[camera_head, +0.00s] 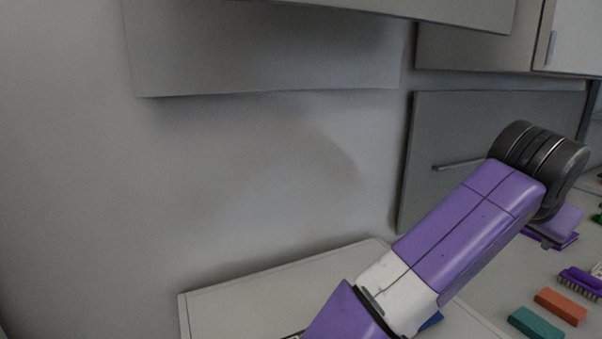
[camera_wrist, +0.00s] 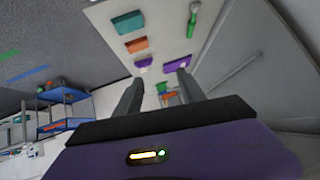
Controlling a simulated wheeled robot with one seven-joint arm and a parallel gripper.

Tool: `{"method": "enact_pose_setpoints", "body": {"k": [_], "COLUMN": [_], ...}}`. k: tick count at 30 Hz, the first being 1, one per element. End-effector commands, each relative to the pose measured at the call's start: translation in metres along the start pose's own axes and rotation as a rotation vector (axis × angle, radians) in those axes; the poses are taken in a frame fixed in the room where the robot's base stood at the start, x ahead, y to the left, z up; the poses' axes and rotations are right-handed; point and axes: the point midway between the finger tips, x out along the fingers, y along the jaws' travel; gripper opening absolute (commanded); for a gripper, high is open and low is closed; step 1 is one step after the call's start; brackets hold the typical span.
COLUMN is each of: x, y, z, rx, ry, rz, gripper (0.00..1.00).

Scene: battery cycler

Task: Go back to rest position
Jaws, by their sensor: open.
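My gripper (camera_wrist: 160,85) shows in the wrist view with its two dark fingers spread apart and nothing between them. In the head view my purple and white arm reaches up to the right, and its dark joint hides part of the worktop. The gripper's fingers cannot be made out in the head view.
A teal block (camera_head: 536,322), an orange block (camera_head: 561,306) and a purple brush (camera_head: 581,282) lie on the worktop at right. A grey cabinet panel (camera_head: 500,130) stands behind my arm. A blue-framed rack (camera_wrist: 62,108) shows at left in the wrist view.

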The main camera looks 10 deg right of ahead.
Motion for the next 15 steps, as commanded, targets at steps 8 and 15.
{"method": "enact_pose_setpoints", "body": {"k": [8,15], "x": [-0.02,-0.062], "y": [-0.018,-0.049], "z": [-0.069,-0.069], "rx": [-0.131,-0.283], "ry": [0.532,0.892], "rz": [-0.095,-0.249], "gripper": [0.47,0.47]}}
